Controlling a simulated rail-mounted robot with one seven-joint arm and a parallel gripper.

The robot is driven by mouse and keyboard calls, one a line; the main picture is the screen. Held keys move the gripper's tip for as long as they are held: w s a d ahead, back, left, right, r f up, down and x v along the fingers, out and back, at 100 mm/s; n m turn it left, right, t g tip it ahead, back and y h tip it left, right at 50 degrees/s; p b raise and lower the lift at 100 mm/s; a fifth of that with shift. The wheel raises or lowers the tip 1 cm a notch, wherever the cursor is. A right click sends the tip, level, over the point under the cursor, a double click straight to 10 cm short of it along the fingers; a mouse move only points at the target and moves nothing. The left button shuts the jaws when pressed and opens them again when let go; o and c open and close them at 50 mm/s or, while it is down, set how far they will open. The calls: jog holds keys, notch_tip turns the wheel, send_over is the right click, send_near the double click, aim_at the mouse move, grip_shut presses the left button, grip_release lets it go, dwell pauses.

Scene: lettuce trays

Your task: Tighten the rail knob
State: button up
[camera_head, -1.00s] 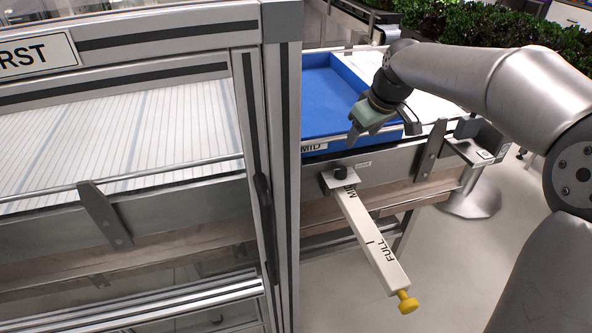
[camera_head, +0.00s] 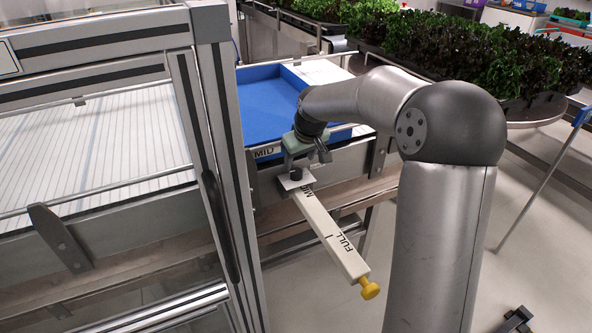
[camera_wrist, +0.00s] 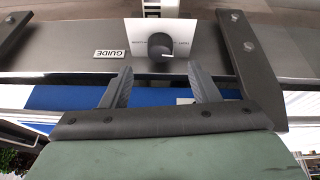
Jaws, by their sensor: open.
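The rail knob is a small black round knob (camera_head: 296,174) on a white plate (camera_head: 286,185) at the side rail, just below the blue tray's MID label. In the wrist view the knob (camera_wrist: 160,46) is near the top centre, with a white line on it. My gripper (camera_head: 306,159) is right above and beside the knob in the head view. In the wrist view the open fingers (camera_wrist: 160,76) point toward the knob, one to each side of its line, with the knob just beyond their tips. Nothing is between the fingers.
A pale bar (camera_head: 330,236) marked MID and FULL juts out from the plate and ends in a yellow knob (camera_head: 369,289). A blue tray (camera_head: 282,100) lies behind the rail (camera_head: 350,160). A metal frame post (camera_head: 225,150) stands close on the left.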

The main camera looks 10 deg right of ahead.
aim_at(296, 171)
jog(key=x, duration=0.6)
jog(key=shift+w+f, duration=0.1)
jog(key=shift+f, duration=0.2)
jog(key=c, duration=1)
jog(key=shift+o, duration=0.2)
jog(key=shift+r, duration=0.1)
